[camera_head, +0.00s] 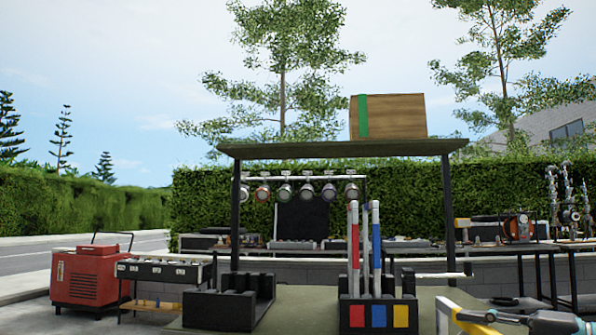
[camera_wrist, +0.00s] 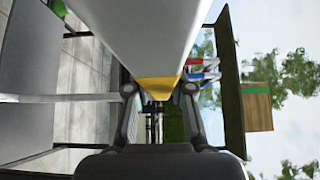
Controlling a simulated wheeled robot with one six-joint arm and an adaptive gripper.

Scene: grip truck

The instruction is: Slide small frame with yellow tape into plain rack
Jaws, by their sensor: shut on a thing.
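My gripper (camera_wrist: 160,92) is shut on the small white frame (camera_wrist: 150,35) at its yellow tape (camera_wrist: 157,86), with one finger on each side. In the head view the frame (camera_head: 443,312) shows at the lower right, held in my gripper (camera_head: 478,318) and partly cut off by the picture's edge. The plain black rack (camera_head: 205,308) stands on the truck bed to the left, with no coloured squares and no frame visible in it. The held frame is apart from it, to its right in the picture.
A black rack with red, blue and yellow squares (camera_head: 345,319) holds upright frames with red tape (camera_head: 354,232) and blue tape (camera_head: 376,247). Dark posts (camera_head: 448,200) carry a roof (camera_head: 340,150) with a wooden box (camera_head: 395,115) on top. Bed floor shows between the racks.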

